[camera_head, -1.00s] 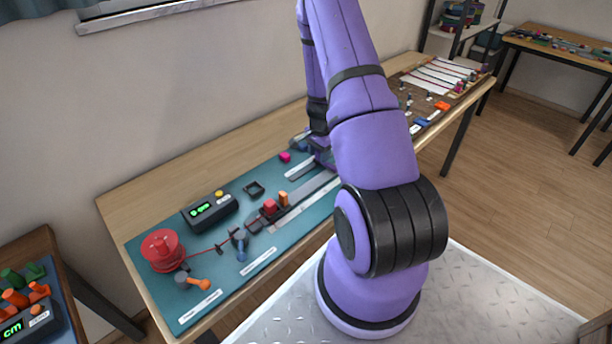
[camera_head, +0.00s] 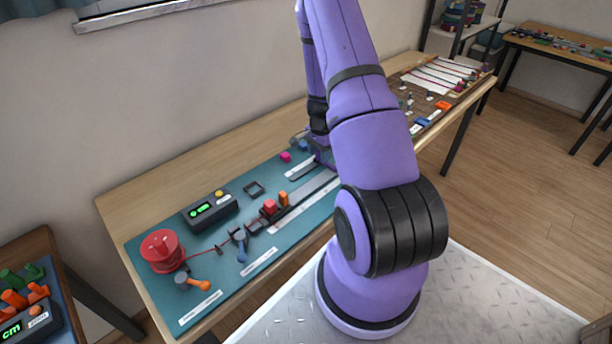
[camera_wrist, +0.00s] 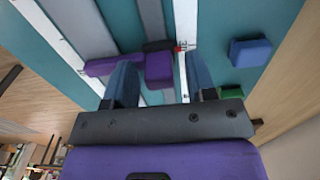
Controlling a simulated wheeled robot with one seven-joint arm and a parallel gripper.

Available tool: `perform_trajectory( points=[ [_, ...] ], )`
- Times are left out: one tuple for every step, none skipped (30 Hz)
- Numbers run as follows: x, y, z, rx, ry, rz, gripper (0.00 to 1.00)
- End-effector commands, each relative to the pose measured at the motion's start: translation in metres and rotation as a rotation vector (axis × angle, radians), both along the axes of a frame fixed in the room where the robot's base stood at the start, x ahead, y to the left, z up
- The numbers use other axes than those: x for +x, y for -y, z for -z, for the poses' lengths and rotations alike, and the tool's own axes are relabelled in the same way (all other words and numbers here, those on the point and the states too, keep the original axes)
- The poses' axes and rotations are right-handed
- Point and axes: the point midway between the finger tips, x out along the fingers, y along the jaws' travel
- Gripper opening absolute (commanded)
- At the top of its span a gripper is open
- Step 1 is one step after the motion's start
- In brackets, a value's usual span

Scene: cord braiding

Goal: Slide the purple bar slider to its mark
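The purple bar slider (camera_wrist: 158,66) shows in the wrist view as a dark purple block with a crossbar reaching left over the grey tracks. My gripper (camera_wrist: 160,78) is open, with one blue-grey finger on each side of the block and a visible gap to each. A white strip (camera_wrist: 186,30) runs beside the block on the right, with a small red mark on it near the block's far end. In the head view my arm hides the gripper's fingertips and most of the slider.
A blue block (camera_wrist: 250,52) and a green block (camera_wrist: 231,93) stand to the right in the wrist view.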

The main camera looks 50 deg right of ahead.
Motion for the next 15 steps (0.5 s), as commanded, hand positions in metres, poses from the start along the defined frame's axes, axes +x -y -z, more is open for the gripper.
perform_trajectory(
  points=[
    [-0.001,-0.004,-0.002,0.006,-0.005,-0.002,0.51],
    [-0.001,-0.004,-0.005,0.007,-0.005,-0.002,0.51],
    [-0.001,-0.003,-0.009,0.007,-0.004,-0.001,0.51],
    [-0.001,-0.003,-0.012,0.006,-0.004,-0.001,0.51],
    [-0.001,-0.003,-0.015,0.005,-0.003,-0.001,0.51],
    [-0.001,-0.002,-0.019,0.004,-0.003,-0.001,0.51],
    [0.000,-0.002,-0.021,0.004,-0.002,-0.001,0.51],
    [0.000,-0.001,-0.024,0.003,-0.002,-0.001,0.51],
    [0.000,-0.001,-0.028,0.003,-0.002,-0.001,0.51],
    [0.000,-0.001,-0.031,0.003,-0.001,-0.001,0.51],
    [0.000,-0.001,-0.033,0.003,-0.001,-0.001,0.51],
    [0.000,-0.001,-0.037,0.003,-0.001,-0.001,0.51],
    [0.000,-0.001,-0.039,0.002,-0.001,0.000,0.51],
    [0.000,0.000,-0.042,0.002,-0.001,0.000,0.51],
    [0.000,0.000,-0.046,0.002,0.000,0.000,0.51]
  ],
)
